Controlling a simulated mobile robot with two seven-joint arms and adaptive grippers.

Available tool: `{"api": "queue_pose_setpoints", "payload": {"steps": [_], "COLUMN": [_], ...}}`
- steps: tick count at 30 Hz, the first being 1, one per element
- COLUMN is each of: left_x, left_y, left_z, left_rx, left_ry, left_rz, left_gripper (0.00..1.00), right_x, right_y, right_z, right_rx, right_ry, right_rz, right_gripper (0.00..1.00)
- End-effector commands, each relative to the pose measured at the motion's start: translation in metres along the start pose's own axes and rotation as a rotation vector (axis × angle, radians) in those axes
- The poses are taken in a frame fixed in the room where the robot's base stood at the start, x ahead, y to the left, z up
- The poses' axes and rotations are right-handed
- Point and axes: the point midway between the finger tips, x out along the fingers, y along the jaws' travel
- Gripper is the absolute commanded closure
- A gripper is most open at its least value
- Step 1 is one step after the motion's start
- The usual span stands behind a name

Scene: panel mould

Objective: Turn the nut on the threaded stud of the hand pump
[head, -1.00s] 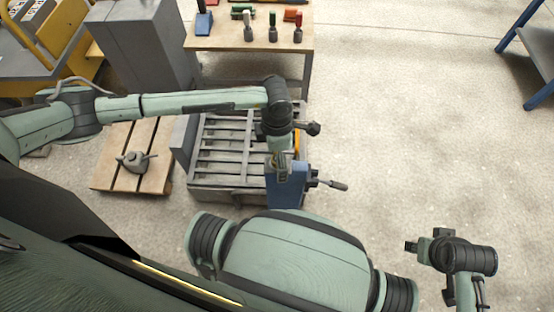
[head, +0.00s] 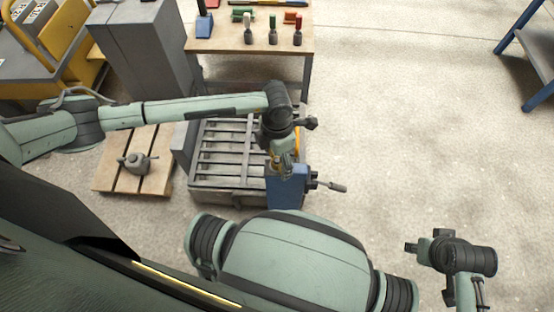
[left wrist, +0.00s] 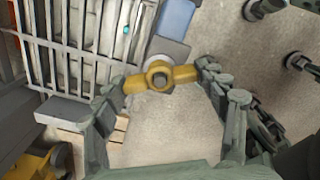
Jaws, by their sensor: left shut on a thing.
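The blue hand pump (head: 287,192) stands at the front right corner of the slatted mould, with a dark handle (head: 330,186) sticking out to its right. My left gripper (head: 282,166) is over the top of the pump and hides the stud and nut in the head view. In the left wrist view a yellow two-winged nut (left wrist: 181,74) lies between the fingers of my left gripper (left wrist: 162,80), which are shut on its wings. A dark round shape, perhaps the stud end, shows in its centre. My right gripper (head: 425,246) is away at the lower right; its jaw state is unclear.
The slatted mould (head: 226,150) lies under my left arm. A pallet (head: 115,171) with a grey pot-like thing (head: 137,163) is left of it. A workbench (head: 225,41) with several tools stands behind. The floor (head: 420,130) to the right is clear.

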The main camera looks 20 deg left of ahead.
Motion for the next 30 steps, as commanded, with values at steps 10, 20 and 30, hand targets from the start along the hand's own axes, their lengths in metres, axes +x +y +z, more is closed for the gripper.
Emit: {"api": "queue_pose_setpoints", "payload": {"steps": [10, 20, 30], "left_x": [-0.002, 0.001, -0.001], "left_y": [-0.001, 0.000, -0.001], "left_z": [-0.001, 0.000, 0.000], "left_rx": [-0.141, -0.300, -0.575], "left_ry": [0.001, 0.000, 0.001], "left_rz": [-0.002, 0.000, -0.001], "left_gripper": [0.57, 0.57, 0.57], "right_x": [-0.007, -0.010, -0.023], "right_y": [0.002, 0.002, 0.004], "right_z": [-0.002, -0.003, -0.006], "right_rx": [0.000, 0.001, 0.001], "right_ry": [0.000, 0.000, 0.000], "right_rz": [0.000, 0.000, 0.000], "right_gripper": [0.60, 0.60, 0.60]}}
